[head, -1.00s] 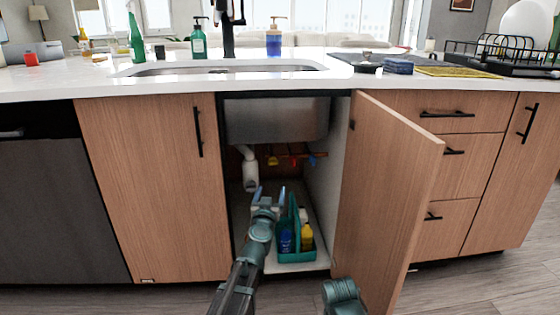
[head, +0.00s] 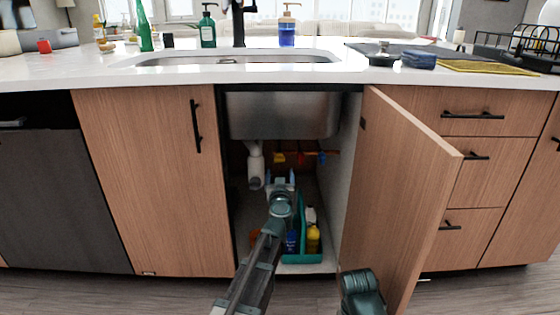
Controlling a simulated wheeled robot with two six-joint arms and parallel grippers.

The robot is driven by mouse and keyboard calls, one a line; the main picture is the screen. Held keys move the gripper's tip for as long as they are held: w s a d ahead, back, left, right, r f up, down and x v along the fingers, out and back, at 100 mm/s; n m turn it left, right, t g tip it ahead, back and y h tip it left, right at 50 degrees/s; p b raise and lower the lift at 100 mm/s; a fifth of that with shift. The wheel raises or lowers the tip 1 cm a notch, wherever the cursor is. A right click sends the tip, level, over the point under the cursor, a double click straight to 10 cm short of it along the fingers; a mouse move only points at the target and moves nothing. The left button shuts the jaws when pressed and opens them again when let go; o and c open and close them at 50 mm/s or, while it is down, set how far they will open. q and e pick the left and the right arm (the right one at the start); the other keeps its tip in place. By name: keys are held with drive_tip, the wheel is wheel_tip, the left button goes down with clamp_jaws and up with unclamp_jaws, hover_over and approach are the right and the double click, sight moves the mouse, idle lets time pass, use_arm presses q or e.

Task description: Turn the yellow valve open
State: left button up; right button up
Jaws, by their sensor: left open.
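The yellow valve (head: 279,158) sits on the pipe at the back of the open cabinet, under the sink basin. A red valve (head: 300,157) and a blue valve (head: 322,156) are to its right on the same pipe. My left gripper (head: 281,179) is inside the cabinet, open and empty, its fingers pointing inward. In the picture its tips are just below the yellow valve; the gap in depth is hard to judge. Part of my right arm shows at the bottom, by the open door, but its gripper is not visible.
A white drain pipe (head: 256,165) hangs left of the valves. The open door (head: 402,190) bounds the right side. The steel basin (head: 283,115) hangs above.

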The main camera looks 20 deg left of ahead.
sight(280, 161)
use_arm(q)
drive_tip(key=x, duration=1)
drive_tip(key=shift+w+a, duration=0.1)
drive_tip(key=shift+w, duration=0.25)
clamp_jaws()
